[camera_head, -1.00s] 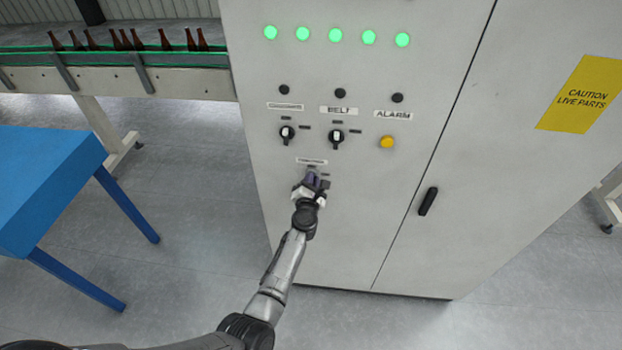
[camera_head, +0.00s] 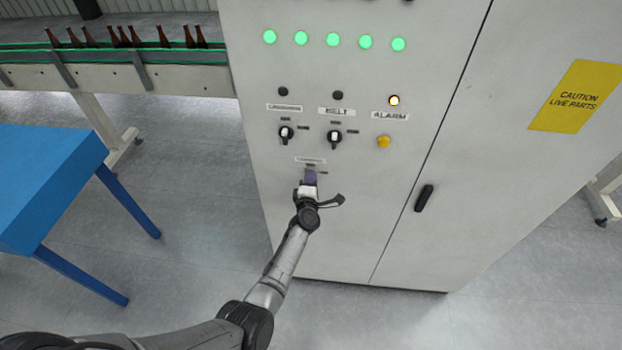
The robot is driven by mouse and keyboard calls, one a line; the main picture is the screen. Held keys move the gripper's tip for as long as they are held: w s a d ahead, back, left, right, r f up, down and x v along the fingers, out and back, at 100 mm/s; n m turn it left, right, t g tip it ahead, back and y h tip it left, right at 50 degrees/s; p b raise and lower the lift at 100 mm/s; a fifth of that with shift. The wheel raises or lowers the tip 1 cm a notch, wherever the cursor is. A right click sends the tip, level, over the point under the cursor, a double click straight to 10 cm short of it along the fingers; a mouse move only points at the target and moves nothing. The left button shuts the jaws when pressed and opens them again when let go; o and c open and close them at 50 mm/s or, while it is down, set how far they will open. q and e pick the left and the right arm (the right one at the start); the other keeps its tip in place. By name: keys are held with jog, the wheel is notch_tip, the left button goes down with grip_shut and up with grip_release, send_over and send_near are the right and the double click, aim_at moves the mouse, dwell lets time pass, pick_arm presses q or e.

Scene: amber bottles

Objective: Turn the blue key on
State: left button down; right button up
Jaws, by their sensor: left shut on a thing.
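The blue key (camera_head: 311,177) shows as a small blue-purple piece on the front of the grey cabinet (camera_head: 360,230), below the two black switches. My left gripper (camera_head: 309,184) is at the cabinet face and shut on the key, covering much of it. A dark part of my wrist sticks out to the right of the gripper. A small label (camera_head: 310,160) sits just above the key, and the gripper hides most of the lock. My right gripper is not in view.
Two black switches (camera_head: 286,133) (camera_head: 334,137) and a yellow button (camera_head: 384,141) sit above the key. The alarm lamp (camera_head: 394,100) glows, under several lit green lamps. A blue table (camera_head: 40,180) stands left; a conveyor (camera_head: 110,75) carries brown bottles behind it.

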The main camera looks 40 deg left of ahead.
pick_arm(q)
jog(key=shift+f+m, duration=0.1)
jog(key=shift+m, duration=0.3)
dwell(0.3)
jog(key=c, duration=1.3)
grip_release()
jog(key=shift+p+v, duration=3.3)
jog(key=shift+v, duration=3.6)
